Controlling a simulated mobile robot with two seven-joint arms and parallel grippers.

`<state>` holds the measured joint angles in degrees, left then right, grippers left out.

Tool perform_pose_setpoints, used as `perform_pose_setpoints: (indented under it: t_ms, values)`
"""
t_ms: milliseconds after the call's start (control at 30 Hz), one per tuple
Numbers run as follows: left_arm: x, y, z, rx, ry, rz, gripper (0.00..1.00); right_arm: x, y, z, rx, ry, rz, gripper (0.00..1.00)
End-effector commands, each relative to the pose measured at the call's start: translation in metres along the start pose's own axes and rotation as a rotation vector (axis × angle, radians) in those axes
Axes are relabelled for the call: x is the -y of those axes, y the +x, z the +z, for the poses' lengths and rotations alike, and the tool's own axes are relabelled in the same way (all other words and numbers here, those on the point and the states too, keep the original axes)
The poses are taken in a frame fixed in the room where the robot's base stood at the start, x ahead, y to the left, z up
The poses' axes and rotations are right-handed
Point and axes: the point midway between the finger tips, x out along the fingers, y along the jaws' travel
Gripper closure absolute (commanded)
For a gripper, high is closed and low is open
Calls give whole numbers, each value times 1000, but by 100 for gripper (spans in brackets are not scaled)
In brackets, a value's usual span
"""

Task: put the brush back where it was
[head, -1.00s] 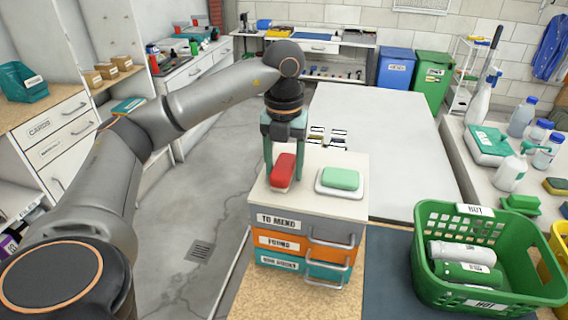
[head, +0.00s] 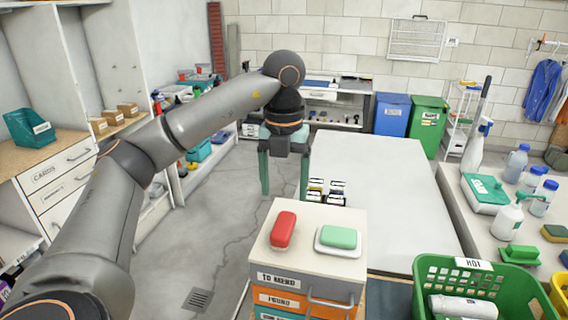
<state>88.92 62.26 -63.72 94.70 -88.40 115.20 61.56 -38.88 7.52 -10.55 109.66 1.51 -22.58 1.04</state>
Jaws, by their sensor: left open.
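A red brush (head: 283,230) with a pale underside lies on the left part of the top of a small drawer unit (head: 262,262). A green block (head: 340,237), perhaps soap, lies in a white dish (head: 338,250) to its right. My left gripper (head: 285,194) is open and empty, its two green fingers pointing down. In the picture it is above the brush and apart from it. My right gripper is not in view.
A green basket (head: 422,275) labelled HOT holds rolled items at lower right. A counter with bottles (head: 517,160) and another green brush (head: 520,254) is at right. A large pale table (head: 385,180) behind the unit is mostly clear.

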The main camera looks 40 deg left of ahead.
Motion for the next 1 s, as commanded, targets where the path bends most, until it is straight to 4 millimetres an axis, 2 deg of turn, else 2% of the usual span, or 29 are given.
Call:
perform_pose_setpoints:
  t_ms: [33, 200, 1000]
  values:
    - [0, -12, 1, 2, -1, 0, 21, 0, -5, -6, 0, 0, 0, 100]
    - [0, -24, 0, 0, 0, 0, 21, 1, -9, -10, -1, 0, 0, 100]
    - [0, -25, 0, -1, 0, 0, 21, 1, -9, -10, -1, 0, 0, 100]
